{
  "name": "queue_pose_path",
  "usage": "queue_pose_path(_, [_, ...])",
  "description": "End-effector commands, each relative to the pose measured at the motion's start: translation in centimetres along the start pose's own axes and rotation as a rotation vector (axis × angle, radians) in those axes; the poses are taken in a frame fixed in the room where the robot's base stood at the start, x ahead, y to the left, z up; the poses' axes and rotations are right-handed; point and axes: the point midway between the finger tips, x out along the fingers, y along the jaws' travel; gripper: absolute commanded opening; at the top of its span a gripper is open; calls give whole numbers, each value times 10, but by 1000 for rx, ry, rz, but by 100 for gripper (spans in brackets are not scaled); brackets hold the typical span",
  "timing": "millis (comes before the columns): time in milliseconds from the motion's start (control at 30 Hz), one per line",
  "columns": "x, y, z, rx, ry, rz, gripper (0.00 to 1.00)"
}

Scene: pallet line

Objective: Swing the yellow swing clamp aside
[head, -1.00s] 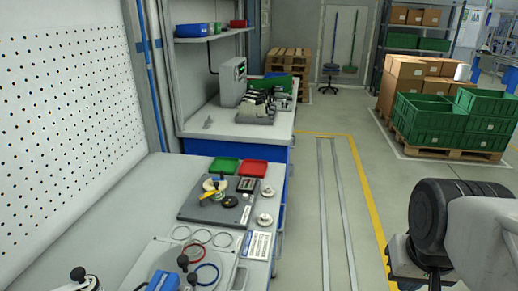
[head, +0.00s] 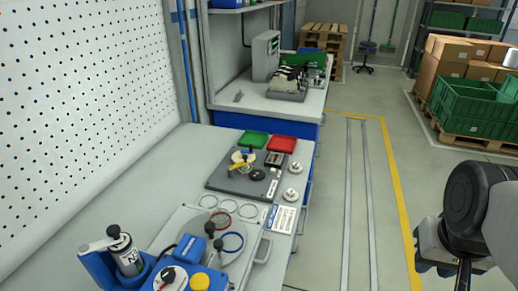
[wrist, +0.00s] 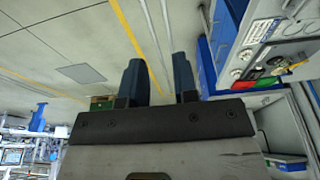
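The yellow swing clamp (head: 238,167) is a small yellow bar on a pale round part, on a dark grey plate (head: 222,181) on the workbench. A black knob (head: 257,175) stands right of it on the plate. In the wrist view the clamp (wrist: 298,66) is tiny, far off at the right edge. My gripper (wrist: 159,82) shows two dark blue fingers set apart with nothing between them. It is off the bench, over the floor side, well away from the clamp. In the head view, my arm is at the lower right and the fingertips are not clearly seen.
A green tray (head: 253,138) and a red tray (head: 282,144) lie behind the plate. Rings (head: 228,205) and a blue device with a bottle (head: 128,258) are nearer. The aisle floor (head: 335,190) right of the bench is clear. Green crates (head: 470,105) stand on a pallet beyond.

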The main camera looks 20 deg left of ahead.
Motion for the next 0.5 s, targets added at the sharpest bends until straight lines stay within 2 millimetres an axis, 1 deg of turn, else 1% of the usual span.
queue_pose_path(33, [0, -1, -3, -2, -1, -1, 35])
queue_pose_path(100, [-2, -3, -9, -6, -3, -2, 46])
queue_pose_path(133, [-2, -4, -12, -9, -4, -3, 48])
queue_pose_path(267, [-5, -10, -30, -21, -12, -7, 48])
queue_pose_path(367, [-7, -18, -49, -35, -21, -11, 48])
queue_pose_path(500, [-9, -31, -80, -55, -33, -17, 48])
